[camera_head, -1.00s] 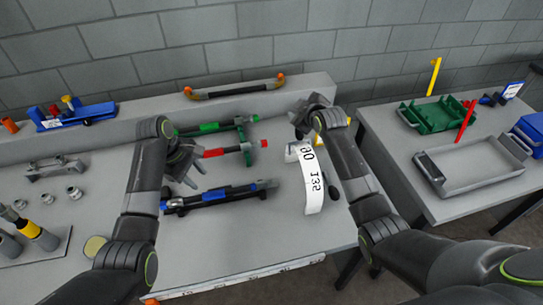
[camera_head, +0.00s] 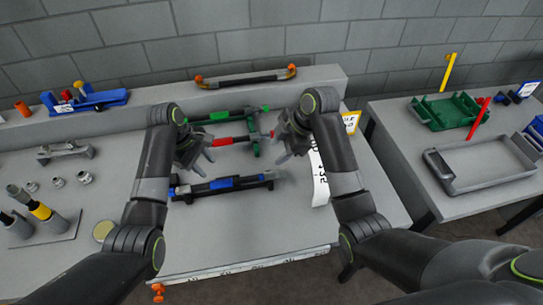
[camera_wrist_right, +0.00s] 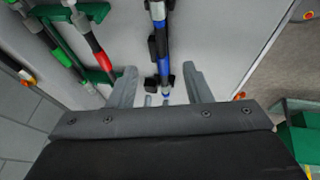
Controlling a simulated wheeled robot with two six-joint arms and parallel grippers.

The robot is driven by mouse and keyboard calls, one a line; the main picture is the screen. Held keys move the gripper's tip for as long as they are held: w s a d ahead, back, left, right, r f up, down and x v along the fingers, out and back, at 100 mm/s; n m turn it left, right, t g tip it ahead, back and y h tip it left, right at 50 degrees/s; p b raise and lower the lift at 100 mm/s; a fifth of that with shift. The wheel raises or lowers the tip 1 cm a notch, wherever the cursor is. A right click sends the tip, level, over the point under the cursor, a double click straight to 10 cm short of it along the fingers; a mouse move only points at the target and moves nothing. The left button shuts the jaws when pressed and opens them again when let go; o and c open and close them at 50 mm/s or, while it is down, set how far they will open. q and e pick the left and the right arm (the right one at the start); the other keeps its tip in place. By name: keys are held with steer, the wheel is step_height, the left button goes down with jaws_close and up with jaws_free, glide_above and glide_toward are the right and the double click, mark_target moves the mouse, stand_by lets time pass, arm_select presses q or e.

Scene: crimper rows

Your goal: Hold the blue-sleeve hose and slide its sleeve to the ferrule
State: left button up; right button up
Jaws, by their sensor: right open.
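The blue-sleeve hose (camera_head: 222,184) lies across dark holders on the front of the bench, nearly level in the head view. Its blue sleeve shows near the middle, with another blue part towards the right end. In the right wrist view the hose (camera_wrist_right: 163,45) runs down between my open fingers, below them and not gripped. My right gripper (camera_head: 277,146) is open above and behind the hose's right end; its fingers also show in the wrist view (camera_wrist_right: 158,92). My left gripper (camera_head: 207,158) looks open and empty above the hose's left end. I cannot make out the ferrule clearly.
A red-sleeve hose (camera_head: 222,142) and a green-sleeve hose (camera_head: 219,116) lie behind on green holders. A white numbered strip (camera_head: 319,181) is to the right. Metal fittings (camera_head: 84,178) and a blue tool (camera_head: 85,100) stand left. A grey tray (camera_head: 460,184) sits on the right table.

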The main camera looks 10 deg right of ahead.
mark_target(255, 177)
steer(key=x, duration=1.7)
jaws_close()
